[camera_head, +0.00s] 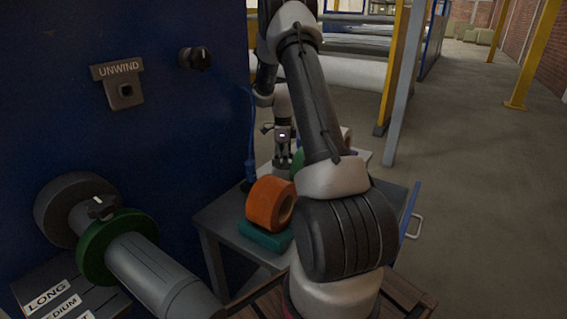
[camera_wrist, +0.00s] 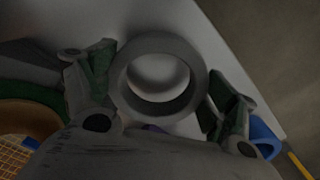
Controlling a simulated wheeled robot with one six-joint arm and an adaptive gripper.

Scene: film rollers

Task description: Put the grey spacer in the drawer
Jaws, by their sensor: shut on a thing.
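The grey spacer (camera_wrist: 122,85), a thick ring with an open middle, sits between the two fingers of my gripper (camera_wrist: 157,95) in the wrist view. My gripper is shut on it, with a finger at its left and right sides. A pale surface shows behind and through the ring; the gap to it is unclear. In the head view my gripper (camera_head: 284,160) points down over the far part of the grey table (camera_head: 215,222), and I cannot make out the spacer there. A blue drawer front (camera_head: 409,209) with a pale handle stands at the table's right; my arm hides the drawer's inside.
An orange roll (camera_head: 268,203) rests on a teal box (camera_head: 262,236) on the table, nearer than my gripper. A green ring (camera_head: 298,161) and a pale roll lie partly hidden behind my arm. The blue machine wall (camera_head: 150,150) stands left. Open floor lies right.

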